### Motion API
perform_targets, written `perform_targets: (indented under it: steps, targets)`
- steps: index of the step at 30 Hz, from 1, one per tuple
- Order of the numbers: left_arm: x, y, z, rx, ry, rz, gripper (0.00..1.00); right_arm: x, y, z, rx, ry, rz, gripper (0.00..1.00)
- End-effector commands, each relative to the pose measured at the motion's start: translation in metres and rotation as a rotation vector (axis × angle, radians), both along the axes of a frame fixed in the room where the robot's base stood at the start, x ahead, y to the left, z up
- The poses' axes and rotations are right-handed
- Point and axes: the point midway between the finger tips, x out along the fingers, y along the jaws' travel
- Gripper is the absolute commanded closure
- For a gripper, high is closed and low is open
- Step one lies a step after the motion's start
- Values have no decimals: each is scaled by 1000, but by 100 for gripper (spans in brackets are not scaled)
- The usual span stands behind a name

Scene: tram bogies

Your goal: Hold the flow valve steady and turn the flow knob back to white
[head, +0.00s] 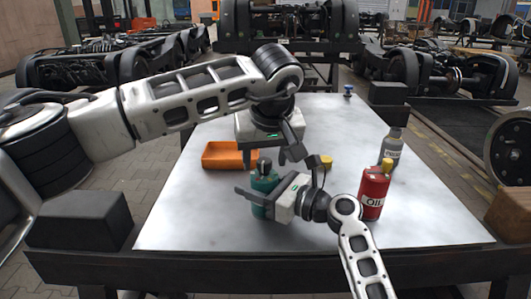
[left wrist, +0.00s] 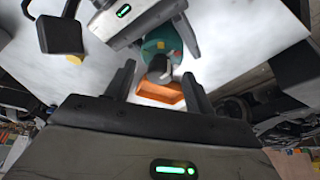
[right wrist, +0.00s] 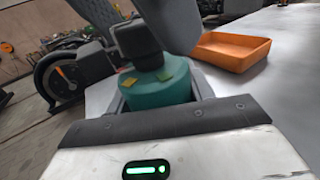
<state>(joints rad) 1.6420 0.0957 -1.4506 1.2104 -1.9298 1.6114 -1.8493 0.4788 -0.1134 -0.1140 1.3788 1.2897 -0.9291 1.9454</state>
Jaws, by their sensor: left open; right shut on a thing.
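The flow valve is a teal cylinder (head: 264,184) standing on the table, with a dark knob (head: 263,166) on top. My right gripper (head: 256,198) is shut on the valve's body, its fingers on either side in the right wrist view. There the knob (right wrist: 137,40) sits above the teal top (right wrist: 155,86), which bears a yellow and a greenish mark. I cannot make out a white mark. My left gripper (head: 288,152) is open just above the valve. In the left wrist view its fingers (left wrist: 158,80) stand on either side of the knob (left wrist: 160,66), apparently without closing on it.
An orange tray (head: 225,155) lies just behind and left of the valve. A red oil can (head: 373,192) and a grey bottle (head: 391,148) stand at the right. A yellow-topped piece (head: 326,162) is near my grippers. The front left of the table is clear.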

Motion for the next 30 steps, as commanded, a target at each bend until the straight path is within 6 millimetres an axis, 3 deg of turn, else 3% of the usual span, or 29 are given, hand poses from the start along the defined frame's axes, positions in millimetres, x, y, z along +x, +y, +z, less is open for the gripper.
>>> perform_targets:
  steps: [2,6,7,11,19,30]
  targets:
    - [0,0,0,0,0,0,52,0,0,-1,-2,1,-1,74]
    - [0,0,0,0,0,0,91,0,0,-1,-2,1,-1,74]
    - [0,0,0,0,0,0,93,0,0,-1,-2,1,-1,74]
    - [0,0,0,0,0,-19,93,0,0,-1,-2,1,-1,74]
    - [0,3,0,0,1,-328,93,0,0,-1,-2,1,-1,74]
    - [0,3,0,0,1,-355,93,0,0,-1,-2,1,-1,74]
